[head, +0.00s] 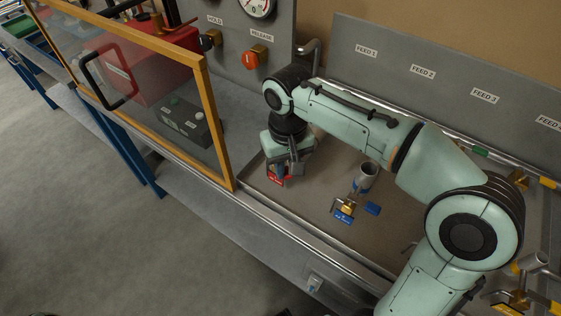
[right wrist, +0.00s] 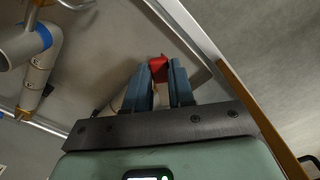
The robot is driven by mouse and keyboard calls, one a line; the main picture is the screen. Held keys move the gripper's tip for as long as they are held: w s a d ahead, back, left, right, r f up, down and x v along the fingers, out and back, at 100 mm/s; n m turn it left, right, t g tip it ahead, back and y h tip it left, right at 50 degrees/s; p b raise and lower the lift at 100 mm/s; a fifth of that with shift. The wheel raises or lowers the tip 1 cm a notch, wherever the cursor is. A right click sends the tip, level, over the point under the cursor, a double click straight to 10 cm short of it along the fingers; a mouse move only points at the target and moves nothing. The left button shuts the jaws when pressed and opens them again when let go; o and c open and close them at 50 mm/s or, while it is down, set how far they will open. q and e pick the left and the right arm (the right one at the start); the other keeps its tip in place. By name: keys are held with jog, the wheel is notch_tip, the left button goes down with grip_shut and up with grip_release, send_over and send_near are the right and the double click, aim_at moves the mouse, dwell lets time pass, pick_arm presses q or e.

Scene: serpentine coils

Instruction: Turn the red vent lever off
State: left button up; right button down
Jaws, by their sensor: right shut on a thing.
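My right gripper (head: 287,170) reaches down to the tray floor just right of the framed glass panel. It is shut on the red vent lever (head: 277,181), of which a small red part with a label shows beneath the fingers. In the right wrist view, the red lever (right wrist: 158,68) sits between the tips of the two dark fingers of the right gripper (right wrist: 160,75). The fingers and arm hide most of the lever and its valve, so its exact angle cannot be told. My left gripper is not in view.
The yellow-framed glass panel (head: 222,130) is close on the left. An orange release knob (head: 250,60) is on the back panel.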

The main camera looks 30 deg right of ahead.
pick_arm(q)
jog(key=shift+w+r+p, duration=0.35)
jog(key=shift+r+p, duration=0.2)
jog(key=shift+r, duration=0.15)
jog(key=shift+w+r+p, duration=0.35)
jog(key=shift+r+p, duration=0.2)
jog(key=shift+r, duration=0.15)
pick_arm(e)
jog(key=shift+w+d+n, duration=0.1)
jog(key=shift+d+n, duration=0.4)
jog(key=shift+n, duration=0.65)
jog(key=shift+d+n, duration=0.5)
jog(key=shift+n, duration=0.7)
jog(key=shift+w+d+n, duration=0.1)
jog(key=shift+d+n, duration=0.4)
jog(key=shift+n, duration=0.65)
jog(key=c, duration=1)
grip_release()
jog(key=shift+o, duration=0.2)
pick_arm(q)
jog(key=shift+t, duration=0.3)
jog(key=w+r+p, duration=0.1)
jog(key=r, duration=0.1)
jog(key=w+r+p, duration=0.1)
jog(key=p, duration=0.1)
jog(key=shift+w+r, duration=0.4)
pick_arm(e)
notch_tip(320, 180, up, 14)
jog(key=shift+f, duration=0.25)
